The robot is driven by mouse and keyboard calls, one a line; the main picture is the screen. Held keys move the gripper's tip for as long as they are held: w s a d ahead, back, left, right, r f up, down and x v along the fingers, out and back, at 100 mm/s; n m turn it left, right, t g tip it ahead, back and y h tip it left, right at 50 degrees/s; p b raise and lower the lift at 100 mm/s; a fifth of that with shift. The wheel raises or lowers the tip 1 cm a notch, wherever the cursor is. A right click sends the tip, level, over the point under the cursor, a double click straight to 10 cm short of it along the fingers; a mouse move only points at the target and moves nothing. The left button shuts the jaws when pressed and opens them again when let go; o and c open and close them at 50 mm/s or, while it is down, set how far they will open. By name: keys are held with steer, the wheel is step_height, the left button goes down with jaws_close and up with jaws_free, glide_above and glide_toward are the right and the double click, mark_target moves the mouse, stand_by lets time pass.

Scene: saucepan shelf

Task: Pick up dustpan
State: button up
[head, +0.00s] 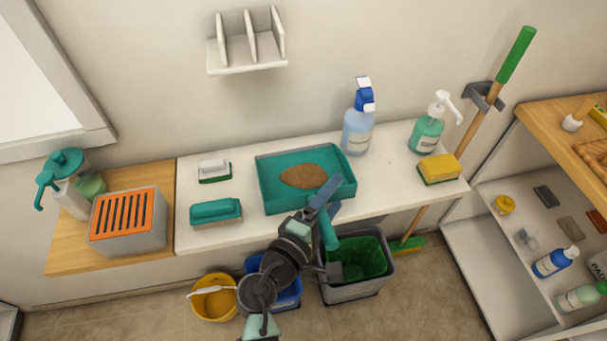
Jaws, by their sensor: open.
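The dustpan (278,198) is a teal, shallow pan lying on the white counter in the head view. A brown oval patch (303,176) lies in its middle. Its teal handle (329,234) points toward the front and sticks out past the counter's front edge. My gripper (328,226) is open at the handle, with one blue-grey finger over the pan's near edge. The lower finger area is dark, and I cannot tell whether it touches the handle.
A teal brush (216,212) and a small white-topped brush (214,170) lie left of the pan. A spray bottle (358,125), pump bottle (428,128) and yellow sponge (439,168) stand behind and right. A grey bin (368,290) and yellow bucket (213,303) are below.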

jaws_close()
steer(key=shift+r, duration=0.15)
stand_by(0.4)
